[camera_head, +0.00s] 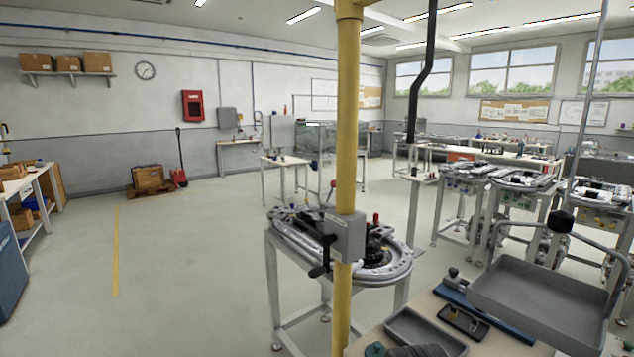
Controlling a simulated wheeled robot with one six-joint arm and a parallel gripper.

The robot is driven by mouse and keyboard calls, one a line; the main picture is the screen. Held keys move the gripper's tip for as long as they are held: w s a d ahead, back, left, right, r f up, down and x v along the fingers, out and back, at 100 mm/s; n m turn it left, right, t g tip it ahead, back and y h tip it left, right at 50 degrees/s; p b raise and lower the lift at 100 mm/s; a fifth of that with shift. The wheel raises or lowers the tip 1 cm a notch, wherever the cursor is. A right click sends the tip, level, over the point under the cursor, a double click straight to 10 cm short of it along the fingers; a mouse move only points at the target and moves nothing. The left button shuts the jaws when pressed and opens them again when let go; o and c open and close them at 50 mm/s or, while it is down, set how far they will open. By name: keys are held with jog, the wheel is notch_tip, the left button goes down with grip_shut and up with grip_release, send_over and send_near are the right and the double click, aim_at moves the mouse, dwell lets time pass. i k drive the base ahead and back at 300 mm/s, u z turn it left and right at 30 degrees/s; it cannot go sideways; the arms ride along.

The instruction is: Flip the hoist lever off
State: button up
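A yellow post (347,120) stands upright near the middle of the view. A grey box (346,238) is fixed on it. A black lever (322,262) sits at the box's left side and points down, with its knob low and to the left; it looks like the hoist lever, though no label is readable. My gripper is not in view, so nothing is seen touching the lever.
Behind the post stands a table with a grey ring track (400,268). At right, a grey tray (540,312) with a tubular handle is above a bench holding a smaller tray (425,332) and small fixtures. The floor at left (190,270) is clear.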

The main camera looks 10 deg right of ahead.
aim_at(333, 181)
jog(key=u, duration=0.35)
jog(key=k, duration=0.85)
jog(key=u, duration=0.6)
jog(key=k, duration=0.5)
jog(key=u, duration=0.4)
jog(key=i, duration=3.55)
jog(key=z, duration=0.6)
jog(key=i, duration=1.35)
jog(key=z, duration=1.9)
jog(key=i, duration=1.05)
jog(key=z, duration=0.8)
